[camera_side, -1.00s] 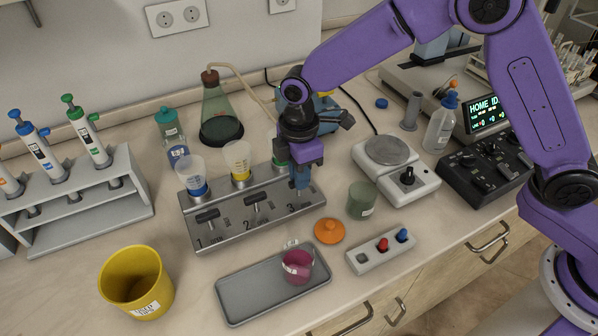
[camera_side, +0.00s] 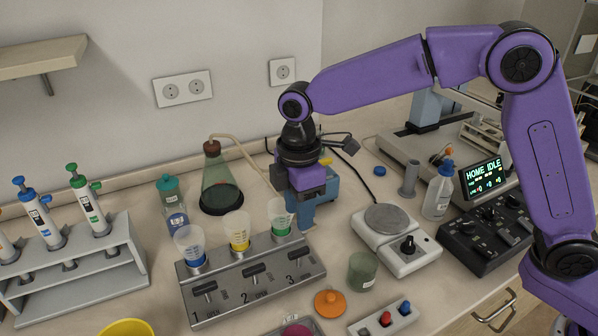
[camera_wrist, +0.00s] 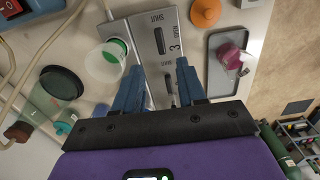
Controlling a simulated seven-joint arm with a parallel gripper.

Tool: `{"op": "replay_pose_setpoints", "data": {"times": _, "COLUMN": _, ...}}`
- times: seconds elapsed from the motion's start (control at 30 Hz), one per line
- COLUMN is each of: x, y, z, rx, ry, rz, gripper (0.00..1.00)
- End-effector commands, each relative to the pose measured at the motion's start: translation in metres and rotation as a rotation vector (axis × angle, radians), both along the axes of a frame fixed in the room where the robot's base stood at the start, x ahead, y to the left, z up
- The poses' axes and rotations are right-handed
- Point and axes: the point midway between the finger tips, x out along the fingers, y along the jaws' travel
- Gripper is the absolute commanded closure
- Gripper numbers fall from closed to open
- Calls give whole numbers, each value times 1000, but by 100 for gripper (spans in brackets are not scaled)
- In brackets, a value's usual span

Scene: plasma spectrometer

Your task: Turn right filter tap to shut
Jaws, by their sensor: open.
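The grey filter block (camera_side: 225,306) carries three black taps, numbered 1 to 3, with a filter cup behind each. The right tap, number 3, (camera_side: 298,253) has its bar along the block's length. In the wrist view this tap (camera_wrist: 160,40) has one end near the SHUT label, and OPEN is printed to its side. The green-based cup (camera_side: 281,222) stands behind it. My gripper (camera_side: 300,220) is open and empty, above and behind the block's right end.
A blue box (camera_side: 325,190) and a flask (camera_side: 220,185) stand behind the block.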

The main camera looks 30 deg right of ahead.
Motion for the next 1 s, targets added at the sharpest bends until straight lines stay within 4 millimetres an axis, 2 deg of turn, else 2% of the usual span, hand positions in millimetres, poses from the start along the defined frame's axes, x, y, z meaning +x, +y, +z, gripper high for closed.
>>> {"op": "replay_pose_setpoints", "data": {"times": 0.03, "x": 1, "y": 1, "z": 12, "rx": 4, "ry": -4, "rz": 0, "gripper": 60}}
{"op": "replay_pose_setpoints", "data": {"times": 0.2, "x": 0, "y": 1, "z": 45, "rx": 3, "ry": -3, "rz": 0, "gripper": 60}}
{"op": "replay_pose_setpoints", "data": {"times": 0.4, "x": 0, "y": 0, "z": 70, "rx": 1, "ry": -1, "rz": 0, "gripper": 60}}
{"op": "replay_pose_setpoints", "data": {"times": 0.57, "x": 0, "y": 0, "z": 78, "rx": 0, "ry": 0, "rz": 0, "gripper": 60}}
{"op": "replay_pose_setpoints", "data": {"times": 1.0, "x": 0, "y": 0, "z": 83, "rx": 1, "ry": -1, "rz": 0, "gripper": 60}}
